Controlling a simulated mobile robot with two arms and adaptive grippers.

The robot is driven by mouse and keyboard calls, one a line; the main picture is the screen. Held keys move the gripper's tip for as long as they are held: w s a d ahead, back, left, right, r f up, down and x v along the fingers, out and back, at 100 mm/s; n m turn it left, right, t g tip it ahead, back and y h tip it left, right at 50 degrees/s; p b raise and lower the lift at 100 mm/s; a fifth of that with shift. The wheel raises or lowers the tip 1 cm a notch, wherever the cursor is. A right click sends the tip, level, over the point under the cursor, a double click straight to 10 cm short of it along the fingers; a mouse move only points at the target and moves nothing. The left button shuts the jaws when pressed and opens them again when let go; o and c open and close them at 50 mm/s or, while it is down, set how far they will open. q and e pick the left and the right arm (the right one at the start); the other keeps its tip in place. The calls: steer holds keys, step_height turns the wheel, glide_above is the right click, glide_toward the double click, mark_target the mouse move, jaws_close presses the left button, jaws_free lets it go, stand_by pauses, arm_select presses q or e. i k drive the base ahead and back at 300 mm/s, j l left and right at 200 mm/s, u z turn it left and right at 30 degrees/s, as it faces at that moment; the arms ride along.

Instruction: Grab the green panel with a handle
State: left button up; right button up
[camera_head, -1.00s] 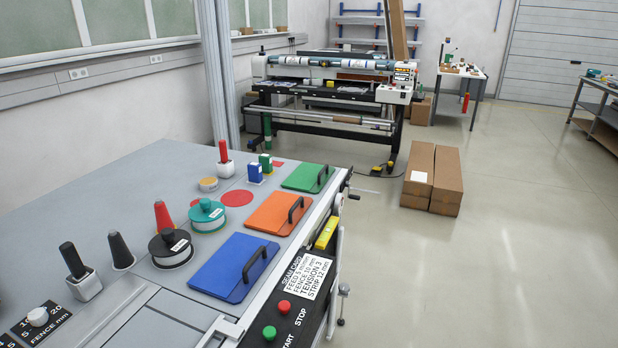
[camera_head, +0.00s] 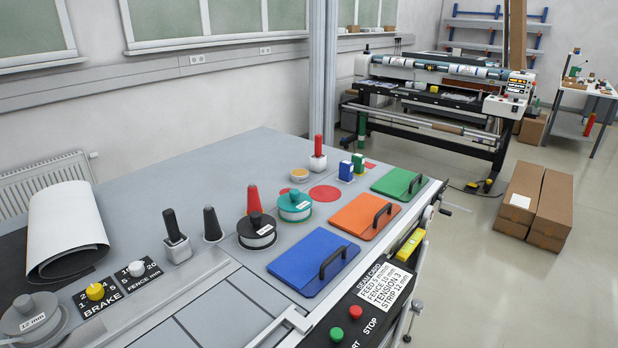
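The green panel (camera_head: 394,181) lies flat near the far right corner of the grey work table. Its black handle (camera_head: 415,184) stands up along its right edge. An orange panel (camera_head: 357,216) and a blue panel (camera_head: 303,261), each with a similar black handle, lie in a row on the near side of it. Neither of my grippers shows in the head view.
Cardboard boxes (camera_head: 535,205) stand on the floor at right. A large machine (camera_head: 440,95) stands behind.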

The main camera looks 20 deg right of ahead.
mark_target(402, 178)
steer(key=l+u, duration=0.1)
steer(key=u, duration=0.85)
steer(key=l+u, duration=0.1)
steer(key=u, duration=0.4)
steer(key=k+u, duration=0.1)
steer(key=u, duration=0.35)
steer(key=k+l+u, duration=0.15)
steer(key=k+u, duration=0.5)
steer(key=k, duration=0.15)
steer(key=k+l+z, duration=0.1)
steer(key=k+z, duration=0.2)
steer(key=z, duration=0.15)
steer(key=k+l+z, duration=0.15)
steer(key=z, duration=0.25)
steer(key=k+l, duration=0.05)
steer(key=k, duration=0.05)
